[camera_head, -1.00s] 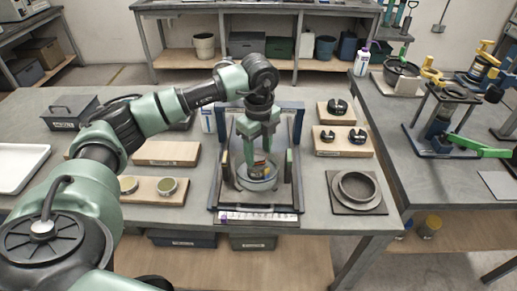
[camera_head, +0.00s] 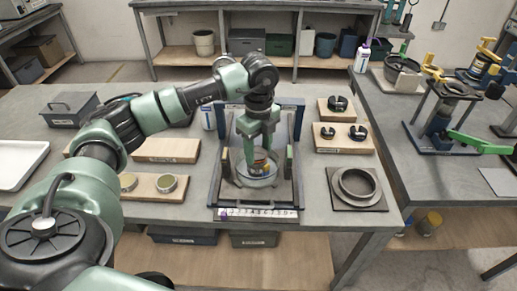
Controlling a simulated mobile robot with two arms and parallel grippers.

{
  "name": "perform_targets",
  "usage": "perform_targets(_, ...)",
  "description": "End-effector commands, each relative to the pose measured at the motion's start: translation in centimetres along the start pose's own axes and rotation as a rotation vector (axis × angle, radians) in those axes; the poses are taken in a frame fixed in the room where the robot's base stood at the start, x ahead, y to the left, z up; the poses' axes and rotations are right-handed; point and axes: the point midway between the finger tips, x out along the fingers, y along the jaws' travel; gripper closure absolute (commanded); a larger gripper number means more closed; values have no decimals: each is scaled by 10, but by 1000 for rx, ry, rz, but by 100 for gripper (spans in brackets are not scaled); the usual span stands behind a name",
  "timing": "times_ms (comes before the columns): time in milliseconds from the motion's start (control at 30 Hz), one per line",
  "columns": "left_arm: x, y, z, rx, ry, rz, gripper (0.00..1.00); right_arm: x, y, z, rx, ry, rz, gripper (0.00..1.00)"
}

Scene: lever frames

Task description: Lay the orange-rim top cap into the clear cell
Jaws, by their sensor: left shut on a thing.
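My left gripper (camera_head: 260,160) points straight down into the frame (camera_head: 212,190) at the middle of the table. It is shut on a small piece with orange on it, which looks like the orange-rim top cap (camera_head: 261,167). The fingers hide much of the cap. The clear cell (camera_head: 258,181) is a round, see-through cup standing in the frame, around and below the fingertips. The cap appears at or inside the cell's mouth; I cannot tell whether it touches the cell. My right gripper is not in view.
Left of the frame, a wooden board (camera_head: 143,193) holds two round pieces. On the right are boards with black rings (camera_head: 343,143) and a grey ring on a square plate (camera_head: 358,188). A white tray (camera_head: 18,165) lies far left. Uprights of the frame stand close around the gripper.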

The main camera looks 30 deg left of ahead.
Motion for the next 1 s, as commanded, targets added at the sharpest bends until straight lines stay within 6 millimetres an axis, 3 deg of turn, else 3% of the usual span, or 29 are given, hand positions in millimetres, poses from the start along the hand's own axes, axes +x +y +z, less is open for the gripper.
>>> perform_targets(300, 1, 0, 0, 0, 0, -2, 100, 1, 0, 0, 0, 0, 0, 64)
perform_targets(333, 1, 0, 0, 0, 0, -2, 46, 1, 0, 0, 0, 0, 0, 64)
perform_targets(400, 1, 0, 0, 0, 0, -2, 26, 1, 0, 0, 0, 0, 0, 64)
perform_targets(767, 0, 0, 0, 0, 0, 0, 26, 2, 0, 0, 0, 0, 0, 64)
perform_targets(1000, -33, -2, 0, -1, 0, -6, 26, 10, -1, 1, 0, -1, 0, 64)
